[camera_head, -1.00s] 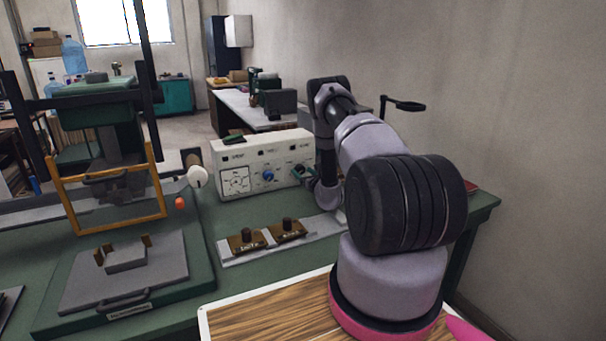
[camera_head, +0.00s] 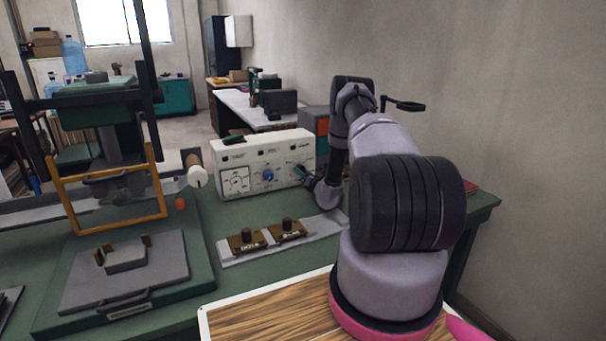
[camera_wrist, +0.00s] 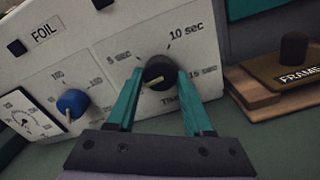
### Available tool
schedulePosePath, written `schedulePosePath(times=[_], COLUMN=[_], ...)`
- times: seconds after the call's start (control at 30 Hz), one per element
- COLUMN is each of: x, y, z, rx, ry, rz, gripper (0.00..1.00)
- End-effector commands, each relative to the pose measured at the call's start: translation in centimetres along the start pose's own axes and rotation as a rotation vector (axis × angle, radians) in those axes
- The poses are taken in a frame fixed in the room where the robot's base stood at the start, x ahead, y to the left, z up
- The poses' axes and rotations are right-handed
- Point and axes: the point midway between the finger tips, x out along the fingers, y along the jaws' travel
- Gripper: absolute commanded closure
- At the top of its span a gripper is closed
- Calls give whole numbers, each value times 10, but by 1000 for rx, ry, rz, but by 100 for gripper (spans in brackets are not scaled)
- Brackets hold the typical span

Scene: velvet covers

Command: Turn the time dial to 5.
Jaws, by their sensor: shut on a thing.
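The time dial (camera_wrist: 160,72) is a black round knob with a pale pointer mark, on the white control box (camera_head: 230,188). In the wrist view, "5 sec" is printed to its upper left, "10 sec" to its upper right and "15 sec" to its right. The pale mark lies low on the knob, towards the lower left; its exact reading is hard to tell. My gripper (camera_wrist: 159,76) has its green fingers on both sides of the knob, shut on it. In the head view my gripper (camera_head: 302,172) is at the box's right end and hides the dial.
A blue knob (camera_wrist: 72,102) is left of the dial, beside a square gauge (camera_head: 236,181). A brown block marked "FRAME" (camera_wrist: 285,72) is close to the right. Brown blocks with dark knobs (camera_head: 246,241) stand in front of the box. A press with an orange frame (camera_head: 113,230) is left.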

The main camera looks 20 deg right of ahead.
Motion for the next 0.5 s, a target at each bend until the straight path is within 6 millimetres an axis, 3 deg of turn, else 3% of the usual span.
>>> schedulePosePath(times=[0.5], x=[-1], y=[-1], z=[0], rx=[492], ry=[-1], rz=[-3], gripper=[100])
